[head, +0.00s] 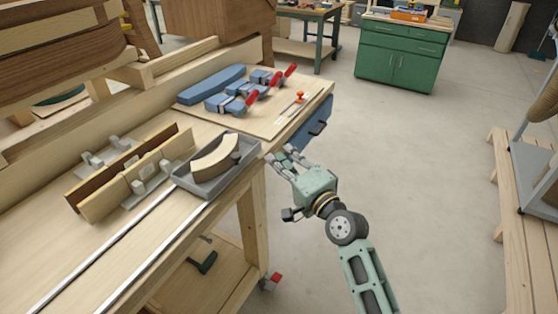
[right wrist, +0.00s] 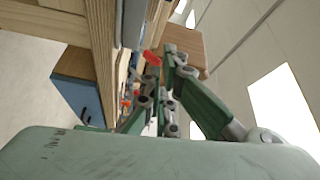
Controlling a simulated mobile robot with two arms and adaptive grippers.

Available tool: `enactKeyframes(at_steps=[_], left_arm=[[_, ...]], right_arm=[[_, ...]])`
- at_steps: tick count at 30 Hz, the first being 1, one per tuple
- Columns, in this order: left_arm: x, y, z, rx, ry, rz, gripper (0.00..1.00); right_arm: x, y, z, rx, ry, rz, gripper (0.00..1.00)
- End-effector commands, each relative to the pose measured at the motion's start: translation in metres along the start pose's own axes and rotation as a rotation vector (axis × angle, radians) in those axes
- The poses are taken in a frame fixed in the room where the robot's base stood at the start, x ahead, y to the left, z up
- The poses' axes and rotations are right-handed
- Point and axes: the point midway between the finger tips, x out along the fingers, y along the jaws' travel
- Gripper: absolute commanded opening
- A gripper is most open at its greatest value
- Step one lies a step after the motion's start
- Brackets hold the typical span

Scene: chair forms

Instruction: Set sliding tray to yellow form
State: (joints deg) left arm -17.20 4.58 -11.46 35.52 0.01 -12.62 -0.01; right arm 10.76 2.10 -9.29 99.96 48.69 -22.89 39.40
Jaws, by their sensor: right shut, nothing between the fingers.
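The sliding tray (head: 213,188) is a shallow grey tray on two pale rails (head: 125,237) along the bench. A curved pale wood piece (head: 215,158) lies in it. Left of the tray stands a press-like form with a yellowish wood plate (head: 140,178), a dark brown plate and grey brackets; I cannot tell whether this is the yellow form. My right gripper (head: 284,158) is shut and empty off the bench's front edge, right of the tray and apart from it. Its fingers also show in the right wrist view (right wrist: 160,85). My left gripper is not in view.
A blue form (head: 212,84) and red-handled clamps (head: 252,90) lie on a board at the bench's far end. A blue drawer (head: 308,125) with a dark handle sits under the bench top, close to my right gripper.

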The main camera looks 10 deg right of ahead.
Motion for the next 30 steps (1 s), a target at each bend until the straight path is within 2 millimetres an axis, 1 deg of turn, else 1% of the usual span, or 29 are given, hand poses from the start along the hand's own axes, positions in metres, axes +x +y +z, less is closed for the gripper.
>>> enactKeyframes(at_steps=[1, 3, 9, 11, 14, 19, 23, 30], left_arm=[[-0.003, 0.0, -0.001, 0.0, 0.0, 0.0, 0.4], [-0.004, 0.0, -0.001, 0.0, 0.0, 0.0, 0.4], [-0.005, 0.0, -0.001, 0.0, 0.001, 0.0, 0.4], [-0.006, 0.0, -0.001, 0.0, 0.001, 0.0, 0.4], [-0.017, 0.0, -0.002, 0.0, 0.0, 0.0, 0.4], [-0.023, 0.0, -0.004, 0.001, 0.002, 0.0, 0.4], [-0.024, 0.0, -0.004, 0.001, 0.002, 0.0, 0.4], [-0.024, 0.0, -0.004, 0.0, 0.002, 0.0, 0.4]], right_arm=[[0.011, -0.002, -0.001, 0.0, 0.0, -0.001, 0.0], [0.026, -0.002, 0.0, 0.001, -0.002, 0.0, 0.0], [0.065, -0.001, 0.0, -0.002, -0.001, 0.0, 0.0], [0.074, -0.001, 0.0, -0.003, -0.001, 0.001, 0.0], [0.068, -0.002, 0.017, 0.002, -0.003, 0.004, 0.0], [0.062, -0.001, 0.033, -0.002, -0.001, 0.002, 0.0], [0.06, 0.001, 0.037, -0.003, 0.0, 0.002, 0.0], [0.06, 0.001, 0.038, -0.003, 0.0, 0.002, 0.0]])
